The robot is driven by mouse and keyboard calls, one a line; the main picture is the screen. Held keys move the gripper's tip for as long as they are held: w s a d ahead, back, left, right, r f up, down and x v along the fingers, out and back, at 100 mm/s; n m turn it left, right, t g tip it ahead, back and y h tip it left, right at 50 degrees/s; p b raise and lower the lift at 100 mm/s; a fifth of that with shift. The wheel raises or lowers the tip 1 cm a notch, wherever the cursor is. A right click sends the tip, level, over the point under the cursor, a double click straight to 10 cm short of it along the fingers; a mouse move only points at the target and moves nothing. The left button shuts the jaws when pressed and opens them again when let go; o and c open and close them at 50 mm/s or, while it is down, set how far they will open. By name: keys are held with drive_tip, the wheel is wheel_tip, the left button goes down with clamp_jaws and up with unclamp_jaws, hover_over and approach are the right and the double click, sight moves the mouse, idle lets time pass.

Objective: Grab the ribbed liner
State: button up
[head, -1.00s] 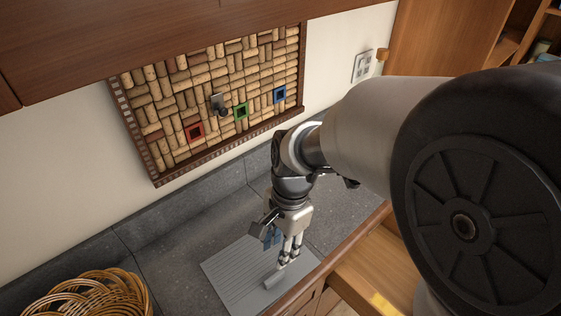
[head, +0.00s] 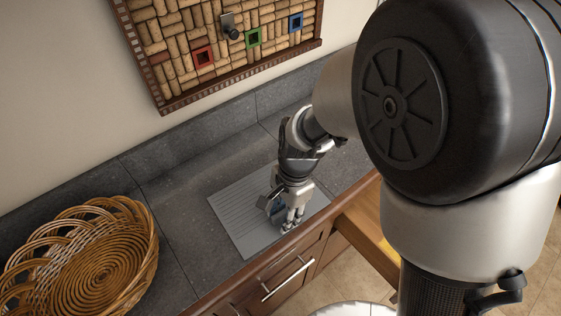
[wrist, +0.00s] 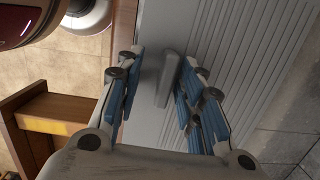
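The ribbed liner (head: 228,208) is a flat grey sheet with parallel ridges, lying on the dark counter. In the wrist view the liner (wrist: 240,50) shows a smooth strip with a raised grey grip bar (wrist: 167,82) beside the ridges. My gripper (head: 290,224) points down over the liner's front part. In the wrist view my gripper (wrist: 157,75) is open, with blue-padded fingers on both sides of the bar and a visible gap on the left. Whether the right fingers touch the bar is unclear. In the head view my gripper largely hides the bar.
A wicker basket (head: 100,262) stands on the counter at the left. An open wooden drawer (head: 372,232) juts out right of the liner, below counter height. A cork board (head: 220,45) with coloured square frames hangs on the wall behind. Counter left of the liner is clear.

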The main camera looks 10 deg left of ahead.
drive_tip(key=shift+c, duration=0.5)
clamp_jaws()
